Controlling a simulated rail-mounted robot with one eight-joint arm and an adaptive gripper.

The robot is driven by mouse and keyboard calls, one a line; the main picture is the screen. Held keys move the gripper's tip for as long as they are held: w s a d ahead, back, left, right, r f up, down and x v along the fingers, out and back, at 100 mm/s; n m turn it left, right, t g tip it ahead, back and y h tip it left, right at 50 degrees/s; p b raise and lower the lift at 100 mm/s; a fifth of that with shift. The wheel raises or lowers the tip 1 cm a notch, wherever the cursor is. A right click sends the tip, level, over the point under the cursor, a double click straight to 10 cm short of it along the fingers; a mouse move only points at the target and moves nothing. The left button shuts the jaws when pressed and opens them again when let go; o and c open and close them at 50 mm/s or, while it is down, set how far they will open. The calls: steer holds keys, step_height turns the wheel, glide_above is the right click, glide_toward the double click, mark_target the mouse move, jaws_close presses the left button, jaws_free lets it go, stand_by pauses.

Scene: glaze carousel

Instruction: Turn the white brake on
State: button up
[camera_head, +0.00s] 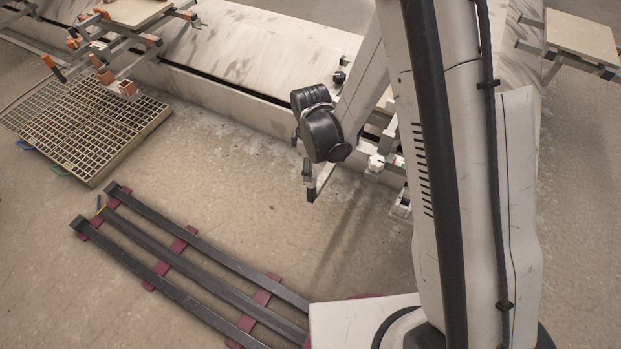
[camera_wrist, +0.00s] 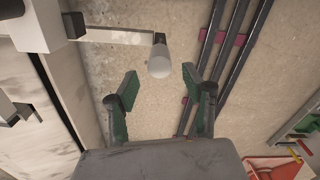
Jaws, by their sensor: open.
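A rounded white knob (camera_wrist: 159,64) is at the end of a flat pale bar (camera_wrist: 115,36) in the wrist view. The bar comes from a white block (camera_wrist: 38,24) at upper left. I take this knob and bar to be the white brake's lever, but no label shows. My gripper (camera_wrist: 159,76) is open. Its two green-padded fingers stand apart on the left and right, with the knob between or just beyond their tips. No contact is visible. In the head view, my arm hides part of this area, and the finger positions there are unclear.
Dark parallel rails (camera_head: 180,262) on maroon cross-pieces lie on the floor at lower left. A slatted grating (camera_head: 80,128) lies at the far left. The long pale housing (camera_head: 250,55) runs behind my wrist. A red bin (camera_wrist: 275,167) shows at lower right. Open floor lies between housing and rails.

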mark_target(311, 188)
steer(key=shift+f+b, duration=0.65)
steer(key=shift+f, duration=1.95)
steer(key=shift+c, duration=0.4)
jaws_close()
